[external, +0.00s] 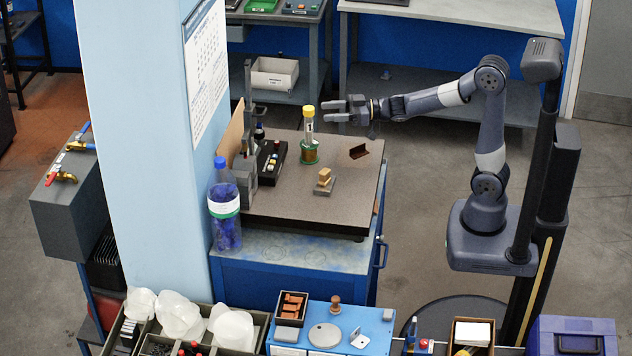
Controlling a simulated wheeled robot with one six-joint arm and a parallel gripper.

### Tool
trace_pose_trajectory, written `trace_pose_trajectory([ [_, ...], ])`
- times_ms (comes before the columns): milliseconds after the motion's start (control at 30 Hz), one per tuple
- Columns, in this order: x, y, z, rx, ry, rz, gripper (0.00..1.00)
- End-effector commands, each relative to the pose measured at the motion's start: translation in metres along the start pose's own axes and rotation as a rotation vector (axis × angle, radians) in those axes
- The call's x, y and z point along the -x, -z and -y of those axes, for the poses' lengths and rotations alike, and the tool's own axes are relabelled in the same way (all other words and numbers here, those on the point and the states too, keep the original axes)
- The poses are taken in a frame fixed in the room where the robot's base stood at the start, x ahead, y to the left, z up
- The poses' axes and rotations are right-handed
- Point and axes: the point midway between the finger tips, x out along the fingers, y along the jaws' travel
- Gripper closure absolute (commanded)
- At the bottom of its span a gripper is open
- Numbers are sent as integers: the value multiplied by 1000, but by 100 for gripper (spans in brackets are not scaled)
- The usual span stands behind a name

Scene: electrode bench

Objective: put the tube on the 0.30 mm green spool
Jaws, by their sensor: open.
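The tube (309,121) is pale with a yellow cap and stands upright over the green spool (309,153) on the brown bench top. The spool has green flanges with a copper-coloured winding; its 0.30 mm marking is too small to read. The tube's lower end meets the top of the spool; I cannot tell whether it sits on or in it. My gripper (337,110) is open and empty, level, just right of the tube near its upper part. Its fingers point left and appear apart from the tube.
The bench top (290,211) also holds a black tray (270,178) with small parts, a wooden block on a grey base (324,183) and a dark brown angled piece (359,151). A grey upright stand and a blue bottle (225,215) are at the left. The front of the bench top is clear.

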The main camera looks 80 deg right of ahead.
Motion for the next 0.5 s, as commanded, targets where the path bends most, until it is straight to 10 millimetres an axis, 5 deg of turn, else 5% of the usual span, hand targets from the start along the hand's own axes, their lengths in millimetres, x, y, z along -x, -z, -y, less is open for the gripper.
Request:
trace_pose_trajectory([
  [200, 26, 0, -1, 0, -2, -1, 48],
  [500, 33, 0, 0, -1, 0, 0, 48],
])
